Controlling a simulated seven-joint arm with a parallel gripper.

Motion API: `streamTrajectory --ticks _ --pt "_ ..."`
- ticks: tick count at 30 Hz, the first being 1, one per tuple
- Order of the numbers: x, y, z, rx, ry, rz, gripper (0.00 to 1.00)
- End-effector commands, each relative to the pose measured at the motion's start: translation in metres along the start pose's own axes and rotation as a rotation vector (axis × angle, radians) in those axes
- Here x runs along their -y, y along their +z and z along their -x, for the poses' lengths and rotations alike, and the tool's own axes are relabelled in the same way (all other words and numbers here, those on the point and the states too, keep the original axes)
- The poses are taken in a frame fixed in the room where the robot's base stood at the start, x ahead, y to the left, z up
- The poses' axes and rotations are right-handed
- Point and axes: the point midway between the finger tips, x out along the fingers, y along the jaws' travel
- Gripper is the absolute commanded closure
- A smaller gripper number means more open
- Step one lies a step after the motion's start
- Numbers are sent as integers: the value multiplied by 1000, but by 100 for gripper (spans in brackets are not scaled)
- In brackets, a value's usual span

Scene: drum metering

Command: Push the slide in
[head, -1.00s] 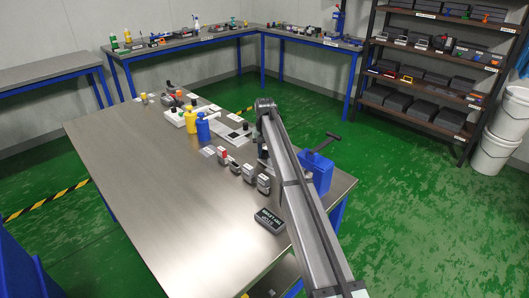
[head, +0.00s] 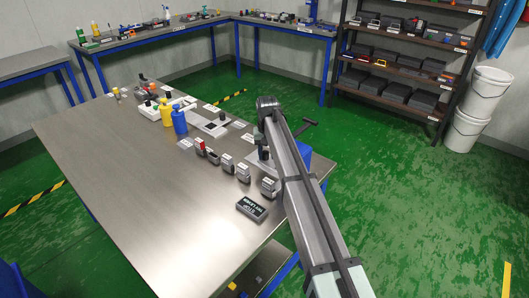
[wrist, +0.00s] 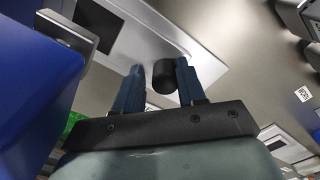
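My gripper (wrist: 160,92) shows in the wrist view with its two dark blue fingers apart. A black round knob (wrist: 163,78) shows between them, close to the right finger; I cannot tell whether they touch. It appears to belong to a pale grey plate with a black square (wrist: 130,45), which may be the slide. In the head view, my arm runs from the bottom right to the table's right side and largely hides the gripper and the knob.
A blue block (wrist: 35,85) with a metal bar (wrist: 68,30) stands left of the fingers. In the head view, small grey devices (head: 243,172) and a dark labelled box (head: 251,208) line the table's right side. Blue (head: 179,119) and yellow bottles (head: 166,114) stand farther back. The table's left is clear.

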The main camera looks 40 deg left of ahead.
Motion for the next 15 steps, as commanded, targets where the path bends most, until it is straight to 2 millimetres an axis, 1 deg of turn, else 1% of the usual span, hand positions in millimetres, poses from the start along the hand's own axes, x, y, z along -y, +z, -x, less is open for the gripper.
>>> streamTrajectory --ticks 1,4,5,11,15 --pt "0 2 0 3 1 0 57" --pt "0 1 0 2 0 0 47" --pt "1 1 0 2 0 0 46" --pt "1 0 0 0 -1 0 46" --pt "2 0 6 -1 -2 0 46"
